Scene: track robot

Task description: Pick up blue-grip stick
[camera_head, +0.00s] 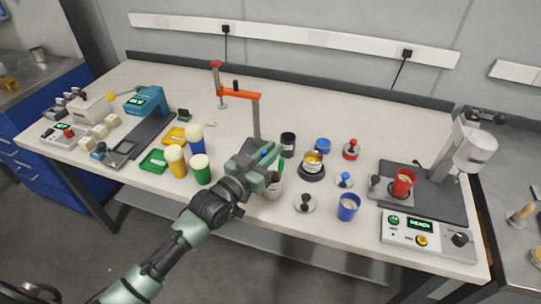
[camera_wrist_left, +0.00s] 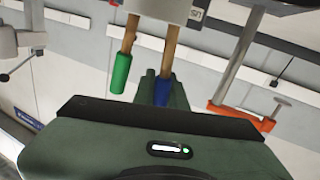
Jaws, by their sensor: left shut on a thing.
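My left gripper (camera_head: 258,163) reaches over the front edge of the bench. It is shut on the blue-grip stick (camera_head: 264,153), whose blue grip (camera_wrist_left: 162,93) sits at the dark green fingers in the left wrist view. The stick's wooden shaft runs into a light cup (camera_head: 274,188), which also shows at the top of the wrist view (camera_wrist_left: 165,8). A green-grip stick (camera_wrist_left: 122,73) stands in the same cup, beside the held one; its grip (camera_head: 281,166) shows right of the gripper. My right gripper is not in view.
An orange-armed clamp stand (camera_head: 240,93) rises just behind the gripper. Yellow (camera_head: 174,160), blue and green containers stand to the left. A black jar (camera_head: 288,143), a tin (camera_head: 313,162) and a blue cup (camera_head: 348,206) stand to the right. The bench's back strip is mostly clear.

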